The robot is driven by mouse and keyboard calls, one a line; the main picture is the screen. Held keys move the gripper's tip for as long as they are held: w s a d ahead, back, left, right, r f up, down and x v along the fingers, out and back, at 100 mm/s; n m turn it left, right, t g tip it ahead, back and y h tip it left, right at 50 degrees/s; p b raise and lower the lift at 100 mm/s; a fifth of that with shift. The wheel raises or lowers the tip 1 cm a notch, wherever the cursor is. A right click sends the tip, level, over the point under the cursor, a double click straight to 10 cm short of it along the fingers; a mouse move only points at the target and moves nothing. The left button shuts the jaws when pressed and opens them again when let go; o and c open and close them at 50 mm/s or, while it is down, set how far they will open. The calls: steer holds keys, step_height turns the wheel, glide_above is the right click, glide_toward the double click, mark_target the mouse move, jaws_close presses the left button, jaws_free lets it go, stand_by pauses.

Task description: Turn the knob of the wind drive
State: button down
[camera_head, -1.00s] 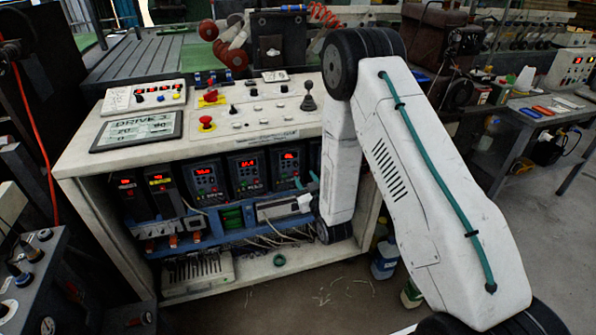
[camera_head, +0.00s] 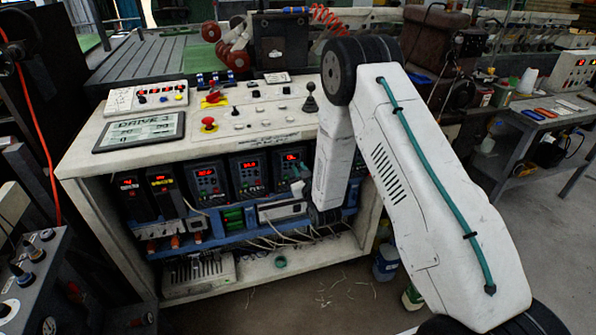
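Three dark drive units with red displays sit side by side in the open front of the white console: a left drive (camera_head: 207,182), a middle drive (camera_head: 248,175) and a right drive (camera_head: 288,160). I cannot read which is the wind drive. Each seems to have small controls below its display, too small to tell apart. My gripper (camera_head: 298,187) is at the lower front of the right drive, left of my wrist. It covers that drive's lower part, so its knob is hidden. I cannot tell whether the fingers touch it or how far apart they are.
The console top (camera_head: 150,155) carries a tilted screen (camera_head: 140,131), a red stop button (camera_head: 208,124) and a black joystick (camera_head: 310,98). Narrower dark units (camera_head: 163,190) stand left of the drives. Loose cables hang below. A side bench (camera_head: 540,115) stands at the right.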

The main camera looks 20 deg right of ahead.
steer(key=n, duration=0.5)
stand_by(0.4)
steer(key=c, duration=1.3)
jaws_free()
steer(key=shift+c, duration=0.2)
steer(key=s, duration=0.8)
steer(key=shift+d, duration=0.1)
